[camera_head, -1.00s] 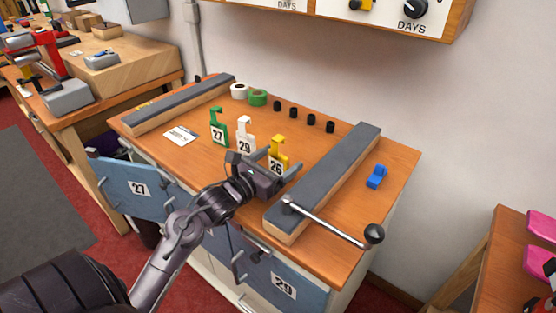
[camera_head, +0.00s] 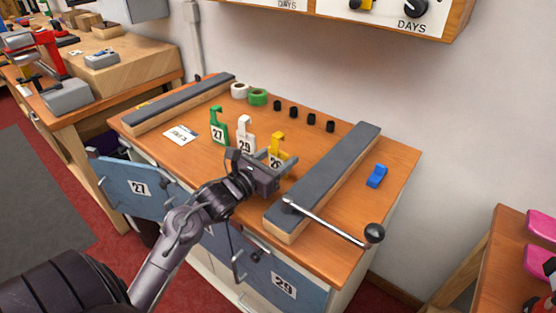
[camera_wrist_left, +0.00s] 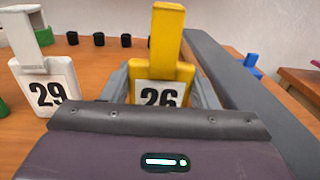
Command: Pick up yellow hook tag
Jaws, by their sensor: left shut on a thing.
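The yellow hook tag (camera_head: 278,146) stands upright on the wooden bench top, with a white label reading 26. In the left wrist view the yellow hook tag (camera_wrist_left: 165,60) rises between the fingers, its lower part hidden behind the gripper body. My left gripper (camera_head: 279,161) is shut on the tag at label height. The white hook tag (camera_head: 245,134), marked 29, stands just left of it and also shows in the wrist view (camera_wrist_left: 45,85). The green hook tag (camera_head: 218,125), marked 27, stands further left. My right gripper is not in view.
A long grey-topped bar (camera_head: 330,175) lies close on the right, with a ball-ended lever (camera_head: 373,233) at its near end. Several black pegs (camera_head: 295,112) and tape rolls (camera_head: 258,97) are behind. A blue piece (camera_head: 376,176) lies right. A blue door (camera_head: 140,187) stands open.

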